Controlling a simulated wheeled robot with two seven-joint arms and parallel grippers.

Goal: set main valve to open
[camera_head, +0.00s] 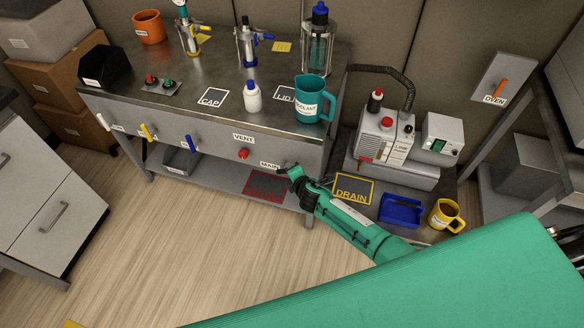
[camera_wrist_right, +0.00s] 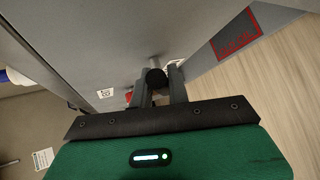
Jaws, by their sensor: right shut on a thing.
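The main valve is on the front panel of the bench, beside the "MAIN" label (camera_head: 269,165). My right gripper (camera_head: 289,173) is at that spot and covers most of the valve in the head view. In the right wrist view a dark round knob (camera_wrist_right: 156,76) on a short pale stem sits between the two fingers of my right gripper (camera_wrist_right: 160,84). The gripper is shut on it. The valve's exact setting cannot be told. My left gripper is not in view.
A red vent knob (camera_head: 243,154) is left of the main valve, with blue (camera_head: 191,143), yellow (camera_head: 148,132) and white handles further left. A teal coolant jug (camera_head: 311,100) stands near the bench edge above. A pump (camera_head: 383,138) stands at right. The floor in front is clear.

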